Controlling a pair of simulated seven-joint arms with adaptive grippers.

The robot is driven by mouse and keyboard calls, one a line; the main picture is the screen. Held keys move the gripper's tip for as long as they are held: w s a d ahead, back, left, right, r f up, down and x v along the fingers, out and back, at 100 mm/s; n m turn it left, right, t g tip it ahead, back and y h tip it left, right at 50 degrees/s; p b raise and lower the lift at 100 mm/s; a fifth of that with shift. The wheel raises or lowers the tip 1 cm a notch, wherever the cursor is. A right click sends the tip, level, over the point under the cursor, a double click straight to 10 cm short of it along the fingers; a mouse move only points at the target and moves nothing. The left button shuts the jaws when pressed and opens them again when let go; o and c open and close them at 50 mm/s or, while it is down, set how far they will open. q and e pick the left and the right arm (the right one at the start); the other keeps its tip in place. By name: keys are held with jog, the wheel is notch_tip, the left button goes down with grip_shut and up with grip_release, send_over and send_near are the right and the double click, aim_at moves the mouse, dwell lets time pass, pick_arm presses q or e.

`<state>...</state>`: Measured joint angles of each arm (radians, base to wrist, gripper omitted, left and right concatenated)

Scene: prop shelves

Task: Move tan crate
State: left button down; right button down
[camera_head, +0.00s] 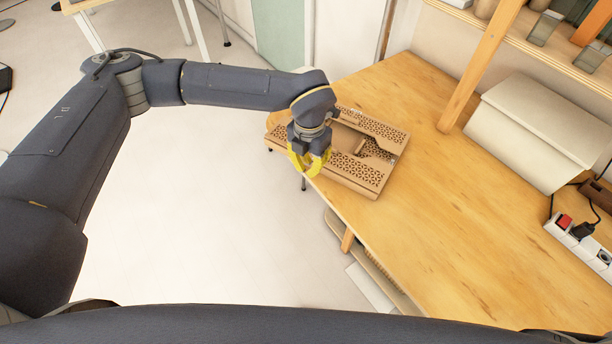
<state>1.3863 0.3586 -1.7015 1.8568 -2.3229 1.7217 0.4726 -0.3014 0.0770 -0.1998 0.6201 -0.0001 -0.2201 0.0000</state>
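The tan crate (360,178) lies on the wooden table at its far left corner. Its broad walls have rows of cut-out holes, and it appears to overhang the table's left edge a little. My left gripper (308,173), with yellow fingers, points down at the crate's left side. Its fingertips are close together and overlap the crate's near-left edge in the picture. I cannot tell whether they touch or hold the wall. The gripper and wrist hide part of the crate's left side. My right gripper is out of view.
The wooden table (450,235) is clear to the right of and in front of the crate. A light storage box (535,130), a power strip (580,240) and a slanted wooden post (480,70) stand along the back right. A shelf (540,45) with items is above. Open floor lies left.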

aim_at(315, 181)
pick_arm(q)
jog(key=shift+n, duration=0.3)
jog(key=f, duration=0.3)
jog(key=w+d+f, duration=0.1)
jog(key=f, duration=0.2)
jog(key=w+f, duration=0.1)
jog(key=f, duration=0.3)
jog(key=shift+w+d, duration=0.15)
jog(key=shift+w, duration=0.05)
jog(key=shift+w+d, duration=0.25)
jog(key=shift+w, duration=0.35)
